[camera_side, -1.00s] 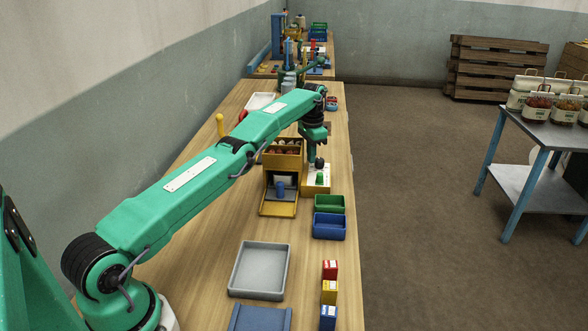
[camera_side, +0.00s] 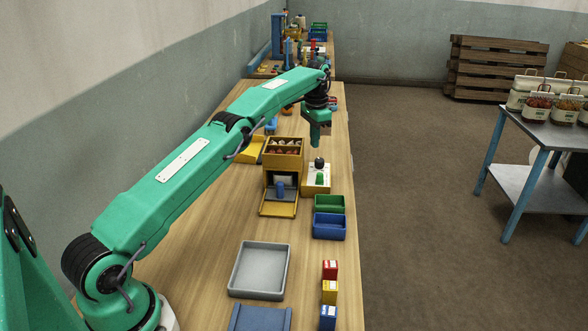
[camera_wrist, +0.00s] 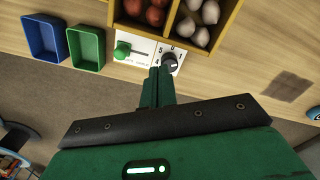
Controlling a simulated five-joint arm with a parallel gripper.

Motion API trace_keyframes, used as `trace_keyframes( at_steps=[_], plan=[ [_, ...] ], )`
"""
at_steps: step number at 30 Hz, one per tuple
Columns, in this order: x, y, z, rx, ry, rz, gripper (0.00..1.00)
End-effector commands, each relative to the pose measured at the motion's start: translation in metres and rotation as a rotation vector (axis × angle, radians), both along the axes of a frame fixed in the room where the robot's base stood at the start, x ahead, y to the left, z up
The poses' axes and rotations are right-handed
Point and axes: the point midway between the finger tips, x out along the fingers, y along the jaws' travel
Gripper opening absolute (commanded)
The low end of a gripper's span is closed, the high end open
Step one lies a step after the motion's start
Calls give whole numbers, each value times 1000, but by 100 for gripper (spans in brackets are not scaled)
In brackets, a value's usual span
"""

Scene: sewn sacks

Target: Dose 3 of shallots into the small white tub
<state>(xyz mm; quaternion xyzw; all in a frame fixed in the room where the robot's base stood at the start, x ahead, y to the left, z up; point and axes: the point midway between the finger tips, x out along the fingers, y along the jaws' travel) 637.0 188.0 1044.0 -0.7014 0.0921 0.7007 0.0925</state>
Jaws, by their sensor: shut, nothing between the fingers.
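The yellow dispenser (camera_side: 283,161) stands mid-bench. In the wrist view, one bin holds reddish-brown bulbs, likely the shallots (camera_wrist: 155,16), and the bin beside it holds whitish bulbs (camera_wrist: 198,36). A white control panel (camera_side: 309,186) beside it carries a black dial knob (camera_wrist: 169,63) and a green slider (camera_wrist: 122,50). My gripper (camera_side: 318,147) is shut and empty, above the knob and apart from it in the side view. Its fingers (camera_wrist: 160,72) appear just in front of the knob in the wrist view. I cannot make out the small white tub.
Green bin (camera_side: 329,204) and blue bin (camera_side: 329,227) stand in front of the panel. A grey tray (camera_side: 236,285) and red, yellow and blue boxes (camera_side: 329,293) lie nearer. A yellow tray (camera_side: 250,150) is partly behind my arm. Bench between the grey tray and dispenser is clear.

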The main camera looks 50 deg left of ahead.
Motion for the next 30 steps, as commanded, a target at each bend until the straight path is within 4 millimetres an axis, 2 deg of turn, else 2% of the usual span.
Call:
trace_keyframes(
  at_steps=[5,14,21,30],
  plan=[
    [-1,-1,3,0,0,0,0],
    [-1,-1,-3,-1,1,0,0],
    [-1,-1,-17,0,2,0,0],
    [-1,-1,-48,0,2,0,0]
  ],
)
